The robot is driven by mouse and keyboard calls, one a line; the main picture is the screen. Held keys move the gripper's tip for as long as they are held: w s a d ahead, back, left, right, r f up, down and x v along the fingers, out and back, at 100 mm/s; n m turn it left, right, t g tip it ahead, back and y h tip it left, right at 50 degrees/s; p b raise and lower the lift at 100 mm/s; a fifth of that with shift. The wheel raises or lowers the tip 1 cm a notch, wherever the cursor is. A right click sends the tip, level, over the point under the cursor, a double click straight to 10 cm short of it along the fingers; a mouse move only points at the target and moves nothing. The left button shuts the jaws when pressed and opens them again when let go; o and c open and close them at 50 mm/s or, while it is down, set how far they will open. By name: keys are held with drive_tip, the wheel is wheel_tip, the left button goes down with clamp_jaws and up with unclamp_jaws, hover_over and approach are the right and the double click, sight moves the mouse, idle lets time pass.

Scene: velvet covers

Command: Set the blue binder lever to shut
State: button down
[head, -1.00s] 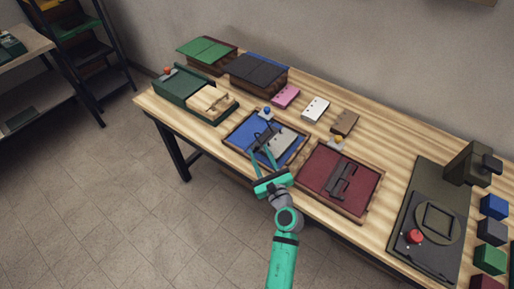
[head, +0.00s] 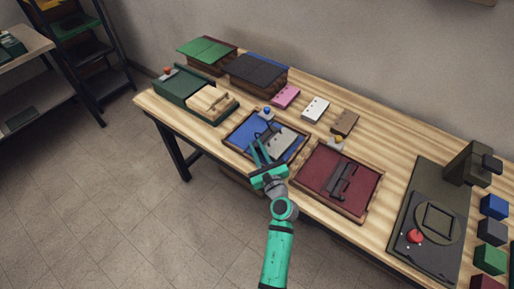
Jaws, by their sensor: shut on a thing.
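The blue binder (head: 247,129) lies open in a wood-edged tray on the table, with a grey punched sheet (head: 286,144) on its right part. Its dark ring mechanism and lever (head: 267,134) are in the middle, small and partly behind my fingers. My gripper (head: 257,150) reaches in from the front edge, its teal fingers low over the binder at the near end of the mechanism. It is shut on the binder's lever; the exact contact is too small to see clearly. A blue knob (head: 267,111) stands at the binder's back edge.
A dark red binder (head: 318,175) lies close on the right, with a yellow knob (head: 339,140) behind it. Pink, white and brown punched cards lie behind. A dark machine (head: 430,225) stands far right.

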drive_tip(key=shift+s+d+f+m+t, duration=0.1)
drive_tip(key=shift+s+d+m+t, duration=0.15)
drive_tip(key=shift+t, duration=0.35)
drive_tip(key=c, duration=1.7)
unclamp_jaws()
drive_tip(key=shift+w, duration=0.1)
drive_tip(key=v, duration=1)
drive_tip(key=shift+s+d, duration=0.2)
drive_tip(key=shift+s, duration=0.15)
drive_tip(key=shift+c, duration=0.3)
